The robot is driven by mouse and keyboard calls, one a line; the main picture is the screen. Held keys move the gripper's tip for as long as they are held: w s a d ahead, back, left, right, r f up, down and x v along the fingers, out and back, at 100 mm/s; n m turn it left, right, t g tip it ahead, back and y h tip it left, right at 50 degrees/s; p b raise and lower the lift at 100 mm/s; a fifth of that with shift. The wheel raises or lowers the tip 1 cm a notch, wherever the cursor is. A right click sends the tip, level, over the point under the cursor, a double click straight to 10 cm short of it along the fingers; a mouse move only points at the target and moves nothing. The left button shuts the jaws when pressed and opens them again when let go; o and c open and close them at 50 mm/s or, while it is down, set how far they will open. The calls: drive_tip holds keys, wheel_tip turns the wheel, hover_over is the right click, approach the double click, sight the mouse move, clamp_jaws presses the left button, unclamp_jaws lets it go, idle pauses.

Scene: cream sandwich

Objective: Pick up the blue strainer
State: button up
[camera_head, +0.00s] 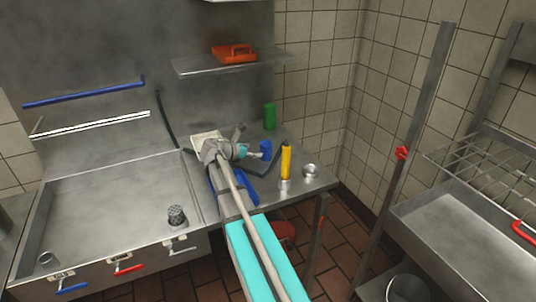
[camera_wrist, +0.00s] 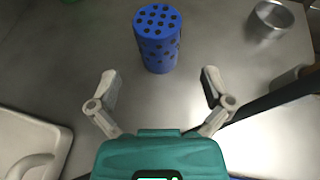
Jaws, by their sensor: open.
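The blue strainer (camera_wrist: 158,40) is a cylinder with dark holes in its top and side. It stands upright on the steel counter in the wrist view, ahead of my gripper (camera_wrist: 160,85) and roughly centred between its fingers. My gripper is open and empty, with a gap between it and the strainer. In the head view the strainer (camera_head: 266,149) is a small blue shape just beyond my gripper (camera_head: 257,154).
A yellow bottle (camera_head: 286,162) and a metal bowl (camera_head: 310,171) stand to the right on the counter. A green container (camera_head: 270,116) stands behind. A white tray (camera_wrist: 30,148) lies at the left in the wrist view. A dark bar crosses the right side.

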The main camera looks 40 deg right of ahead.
sight(262, 150)
drive_tip(key=shift+x, duration=0.9)
drive_tip(key=shift+b+x, duration=1.15)
drive_tip(key=shift+x, duration=0.85)
drive_tip(key=shift+d+f, duration=0.3)
drive_tip(key=shift+d, duration=0.25)
drive_tip(key=c, duration=1.1)
